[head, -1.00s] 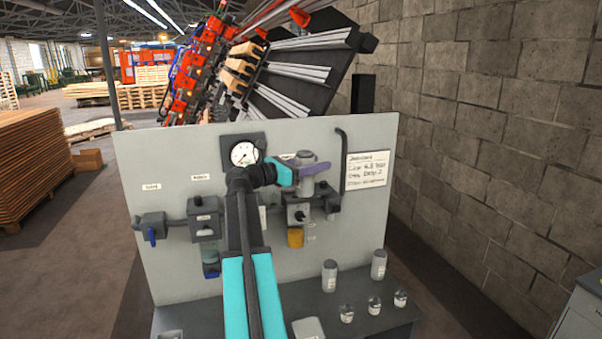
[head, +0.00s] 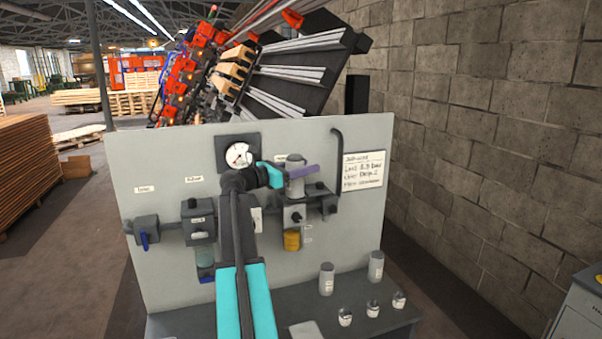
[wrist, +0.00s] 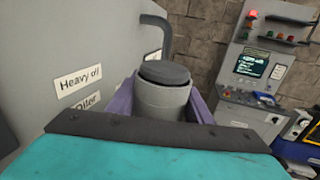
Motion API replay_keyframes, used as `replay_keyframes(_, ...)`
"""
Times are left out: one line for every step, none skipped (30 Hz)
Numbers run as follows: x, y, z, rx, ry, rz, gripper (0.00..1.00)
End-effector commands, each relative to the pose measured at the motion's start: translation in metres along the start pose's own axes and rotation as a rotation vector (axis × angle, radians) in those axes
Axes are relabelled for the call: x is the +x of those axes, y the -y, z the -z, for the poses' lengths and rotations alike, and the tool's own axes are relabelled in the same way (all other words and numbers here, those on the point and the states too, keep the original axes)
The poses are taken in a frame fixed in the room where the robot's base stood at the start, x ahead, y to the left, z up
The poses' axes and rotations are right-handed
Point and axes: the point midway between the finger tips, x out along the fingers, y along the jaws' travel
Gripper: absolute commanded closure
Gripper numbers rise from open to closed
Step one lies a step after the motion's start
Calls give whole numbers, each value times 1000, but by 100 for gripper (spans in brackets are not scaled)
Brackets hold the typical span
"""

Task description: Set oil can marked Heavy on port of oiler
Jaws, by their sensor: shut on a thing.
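My gripper (head: 297,175) is shut on a grey can (head: 295,160) with a darker round top, in front of the upright panel. In the wrist view the can (wrist: 163,100) stands upright between purple fingers. No marking on the can is readable. The oiler (head: 294,215), a grey block with a black knob and a yellow bowl below, is directly beneath the can in the head view. Whether the can touches its port is hidden. In the wrist view, labels on the panel read "Heavy oil" (wrist: 78,82) and "Oiler" (wrist: 87,103).
Two grey cans (head: 326,279) (head: 376,266) and several small jars (head: 372,307) stand on the shelf at the panel's foot. A dial gauge (head: 239,155) is left of the held can. A dark bent pipe (head: 337,160) and a written sheet (head: 362,170) are to its right.

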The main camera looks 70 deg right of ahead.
Motion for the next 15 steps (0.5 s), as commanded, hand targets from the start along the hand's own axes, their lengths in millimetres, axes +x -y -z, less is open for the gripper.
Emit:
replay_keyframes(4,-5,5,0,1,1,91)
replay_keyframes(5,-7,7,0,1,1,91)
replay_keyframes(8,-10,9,0,1,2,91)
replay_keyframes(10,-12,11,0,1,2,91)
replay_keyframes(12,-14,13,0,1,2,91)
replay_keyframes(13,-15,16,0,1,2,91)
replay_keyframes(14,-16,18,0,1,2,91)
replay_keyframes(14,-17,20,0,1,3,91)
replay_keyframes(16,-18,22,0,0,2,91)
replay_keyframes(16,-19,24,1,0,2,91)
replay_keyframes(17,-20,25,1,-1,2,91)
replay_keyframes(17,-20,26,1,-2,2,91)
replay_keyframes(18,-21,26,1,-2,2,91)
replay_keyframes(18,-21,27,2,-3,2,90)
replay_keyframes(18,-21,28,2,-4,2,90)
